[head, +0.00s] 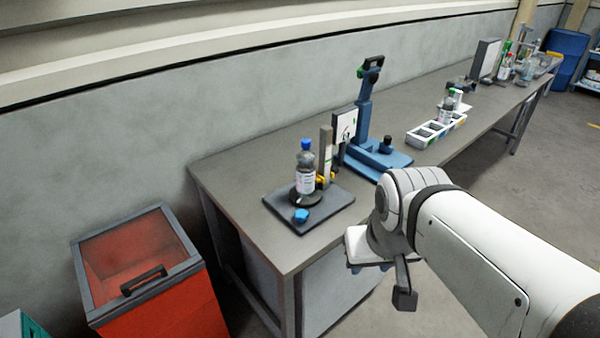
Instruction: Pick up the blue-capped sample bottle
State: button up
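The blue-capped sample bottle (305,168) stands upright near the left end of the bench, on a dark round support on a dark base plate (338,198). It is a grey clear bottle with a white label and a blue cap. My gripper (404,298) is at the end of my white arm, in front of the bench edge, to the right of the bottle and apart from it. One dark finger shows hanging down. The rest of the gripper is hidden by the wrist, so its opening cannot be seen.
A blue knob (301,215) sits on the plate's front. A blue stand (368,130) rises right of the bottle. A white compartment tray (424,136) holds a green-capped bottle (446,108). A red bin (150,275) stands left of the bench (240,200). The bench's front left corner is clear.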

aim_at(305, 168)
jog(key=u, duration=0.4)
jog(key=i, duration=0.85)
jog(key=z, duration=0.35)
